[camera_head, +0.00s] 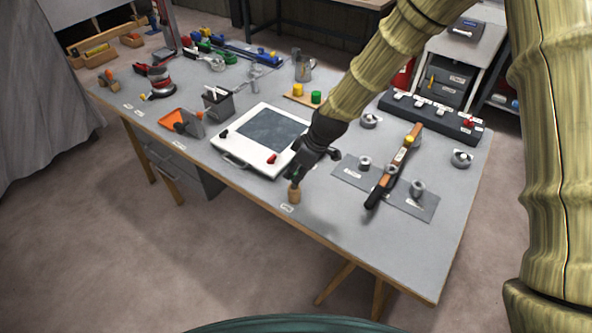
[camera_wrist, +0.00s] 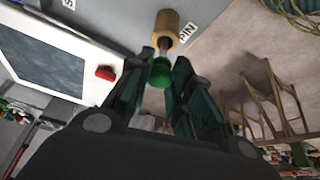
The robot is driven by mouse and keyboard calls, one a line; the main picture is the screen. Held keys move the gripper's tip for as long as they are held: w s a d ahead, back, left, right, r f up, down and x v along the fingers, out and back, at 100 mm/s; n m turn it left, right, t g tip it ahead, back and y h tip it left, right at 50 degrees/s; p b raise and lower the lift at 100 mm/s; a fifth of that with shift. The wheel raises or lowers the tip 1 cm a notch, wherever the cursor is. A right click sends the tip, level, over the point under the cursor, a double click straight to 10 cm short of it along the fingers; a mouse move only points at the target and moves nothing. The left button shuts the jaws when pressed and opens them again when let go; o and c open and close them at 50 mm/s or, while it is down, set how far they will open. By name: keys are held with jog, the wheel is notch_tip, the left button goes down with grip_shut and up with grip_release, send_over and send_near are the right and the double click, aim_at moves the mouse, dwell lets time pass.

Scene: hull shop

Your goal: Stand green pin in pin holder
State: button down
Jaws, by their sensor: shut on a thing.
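The pin holder (camera_head: 294,195) is a small wooden cylinder standing upright near the table's front edge, by a white label. It also shows in the wrist view (camera_wrist: 167,27) beside the word PIN. My gripper (camera_head: 297,178) is right above the holder, pointing down. In the wrist view my gripper (camera_wrist: 163,68) is shut on the green pin (camera_wrist: 160,74), whose round green head sits between the fingertips. The pin's shank points at the holder's top and appears in line with it. I cannot tell how far it is inside. The fingers hide the pin in the head view.
A white framed panel (camera_head: 233,162) with a red knob (camera_wrist: 106,73) lies just left of the gripper. A wooden block with yellow and green pegs (camera_head: 300,98) stands behind.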

jog(key=shift+f+b, duration=1.05)
jog(key=shift+f, duration=0.85)
dwell(1.3)
jog(key=c, duration=0.8)
grip_release()
jog(key=shift+r, duration=0.1)
jog(key=shift+r+p, duration=2.35)
jog(key=shift+r, duration=1.6)
jog(key=shift+a+f, duration=0.1)
